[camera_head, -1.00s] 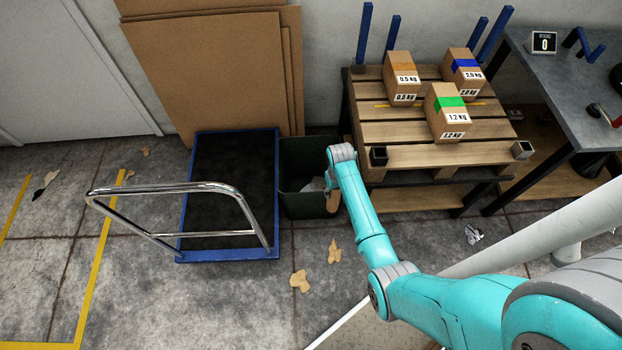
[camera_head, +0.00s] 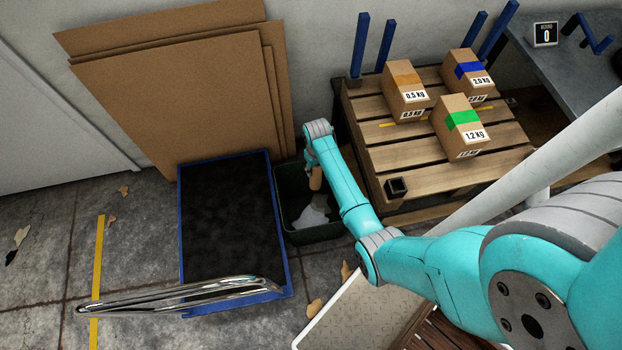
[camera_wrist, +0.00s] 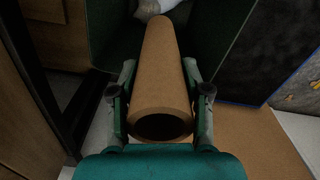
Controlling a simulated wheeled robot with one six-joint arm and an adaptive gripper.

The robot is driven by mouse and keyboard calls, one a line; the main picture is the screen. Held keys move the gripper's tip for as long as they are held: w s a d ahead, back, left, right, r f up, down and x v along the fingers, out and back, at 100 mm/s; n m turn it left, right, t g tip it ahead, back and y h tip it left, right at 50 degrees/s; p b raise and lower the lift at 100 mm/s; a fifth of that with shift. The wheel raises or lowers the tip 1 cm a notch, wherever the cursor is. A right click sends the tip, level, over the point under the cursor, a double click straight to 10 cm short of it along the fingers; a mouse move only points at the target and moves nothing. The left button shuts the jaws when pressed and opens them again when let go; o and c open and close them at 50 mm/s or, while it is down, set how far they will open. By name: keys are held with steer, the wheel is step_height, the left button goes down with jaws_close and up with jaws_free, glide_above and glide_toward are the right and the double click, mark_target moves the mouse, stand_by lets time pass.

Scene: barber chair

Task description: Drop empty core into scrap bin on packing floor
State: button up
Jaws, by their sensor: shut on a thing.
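The empty core is a brown cardboard tube (camera_wrist: 160,75), shut between the fingers of my gripper (camera_wrist: 160,105) in the wrist view. Its open hollow end faces the camera and its other end points toward the bin. In the head view a small part of the core (camera_head: 316,178) shows below my wrist, over the bin. The scrap bin (camera_head: 296,235) is dark green and stands on the floor between the cart and the pallet stand. White crumpled scrap (camera_head: 311,217) lies inside it. My fingers are mostly hidden by the wrist in the head view.
A blue-edged cart (camera_head: 228,225) with a chrome handle stands left of the bin. Cardboard sheets (camera_head: 175,90) lean on the wall behind. A slatted pallet stand (camera_head: 420,155) with weight-labelled boxes is close on the right. Brown scraps (camera_head: 315,309) lie on the floor.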

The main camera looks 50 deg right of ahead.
steer(key=shift+f, duration=2.95)
steer(key=o, duration=1.2)
step_height(320, 180, up, 12)
steer(key=shift+r, duration=0.1)
